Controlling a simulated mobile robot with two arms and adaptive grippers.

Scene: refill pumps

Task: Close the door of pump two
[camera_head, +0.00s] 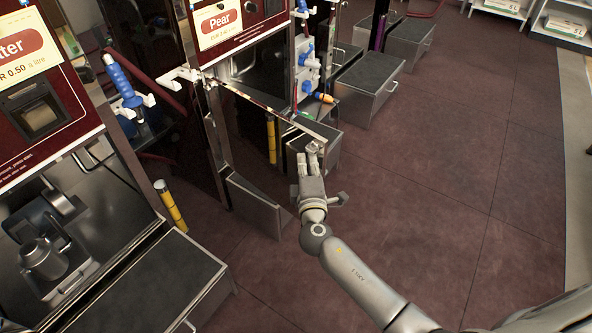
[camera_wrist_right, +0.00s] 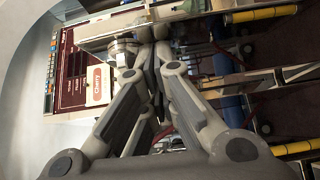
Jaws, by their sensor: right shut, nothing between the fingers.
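The pump with the Pear sign (camera_head: 219,22) stands at upper centre in the head view. Its door (camera_head: 262,104) swings out from the cabinet towards the right and shows nearly edge-on, as a thin metal edge. Which pump is number two I cannot read. My right gripper (camera_head: 312,152) is shut and empty at the door's free end; I cannot tell whether it touches. In the wrist view the closed fingertips (camera_wrist_right: 150,58) meet near a pale metal bar (camera_wrist_right: 150,27), maybe the door's edge. My left gripper is not in view.
Another pump (camera_head: 40,100) stands at left, with a metal jug (camera_head: 45,258) in its bay. Yellow posts (camera_head: 171,206) and grey step boxes (camera_head: 368,88) line the pumps. A Cherry sign (camera_wrist_right: 98,84) shows in the wrist view. The floor (camera_head: 460,170) at right is clear.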

